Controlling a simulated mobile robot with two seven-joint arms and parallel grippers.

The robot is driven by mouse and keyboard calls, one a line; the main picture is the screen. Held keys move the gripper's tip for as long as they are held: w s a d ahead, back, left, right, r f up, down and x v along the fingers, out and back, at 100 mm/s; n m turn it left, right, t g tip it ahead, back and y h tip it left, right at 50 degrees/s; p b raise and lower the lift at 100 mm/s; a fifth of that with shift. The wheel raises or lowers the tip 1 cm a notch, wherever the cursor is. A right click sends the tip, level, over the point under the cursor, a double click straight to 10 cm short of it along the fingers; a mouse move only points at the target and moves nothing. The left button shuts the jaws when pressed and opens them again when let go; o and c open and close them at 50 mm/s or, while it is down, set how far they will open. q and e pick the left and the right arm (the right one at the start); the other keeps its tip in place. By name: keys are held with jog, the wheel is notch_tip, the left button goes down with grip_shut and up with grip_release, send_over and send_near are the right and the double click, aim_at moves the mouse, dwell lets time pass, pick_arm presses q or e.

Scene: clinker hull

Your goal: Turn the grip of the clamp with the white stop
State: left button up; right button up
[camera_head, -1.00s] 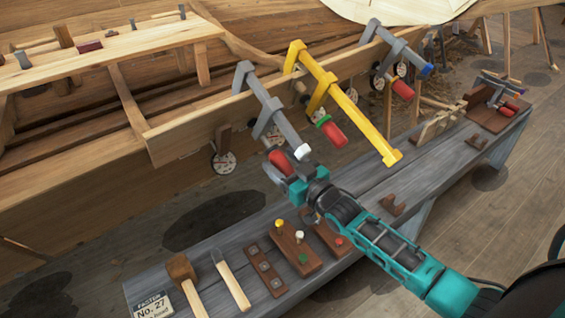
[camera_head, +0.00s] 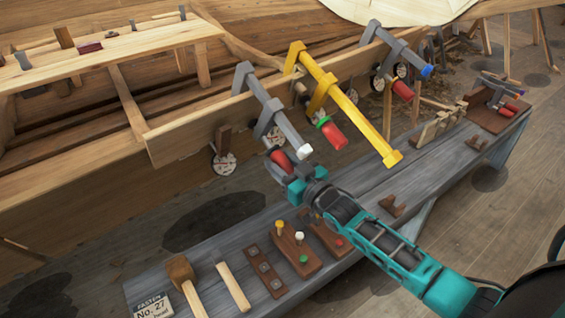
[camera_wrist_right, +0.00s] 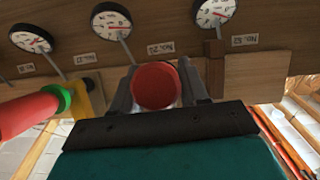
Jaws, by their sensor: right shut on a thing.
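The grey clamp with the white stop (camera_head: 263,103) hangs on the upper plank, leftmost of the clamps. Its white stop (camera_head: 305,152) is at the lower end of its bar. Its red grip (camera_head: 280,157) points down toward my right gripper (camera_head: 281,169). In the right wrist view the red grip (camera_wrist_right: 155,86) shows end-on between the two dark fingers, and my right gripper is shut on it. The fingers hide the sides of the grip. My left gripper is not in view.
A yellow clamp (camera_head: 344,102) with a green-collared red grip (camera_head: 332,133) hangs close to the right. Another grey clamp (camera_head: 402,48) with a blue stop is farther right. Round dials (camera_head: 223,163) line the plank. Below is a grey bench (camera_head: 360,205) with tools and wooden blocks.

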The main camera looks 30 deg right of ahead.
jog(key=shift+r, duration=0.1)
jog(key=shift+n+h+p, duration=0.45)
jog(key=shift+n+h, duration=0.05)
jog(key=shift+h, duration=0.1)
jog(key=shift+d+n+t+h, duration=0.15)
jog(key=shift+n+t+h, duration=0.25)
jog(key=shift+n+h, duration=0.25)
jog(key=shift+d+r+n+t+h+b, duration=0.15)
jog(key=shift+n+t+h+b, duration=0.35)
jog(key=shift+n+h, duration=0.45)
jog(key=shift+w+d+r+n+h+b, duration=0.1)
jog(key=shift+d+r+n+h+b, duration=0.1)
jog(key=shift+n+h+b, duration=0.2)
jog(key=o, duration=1)
jog(key=shift+c, duration=0.2)
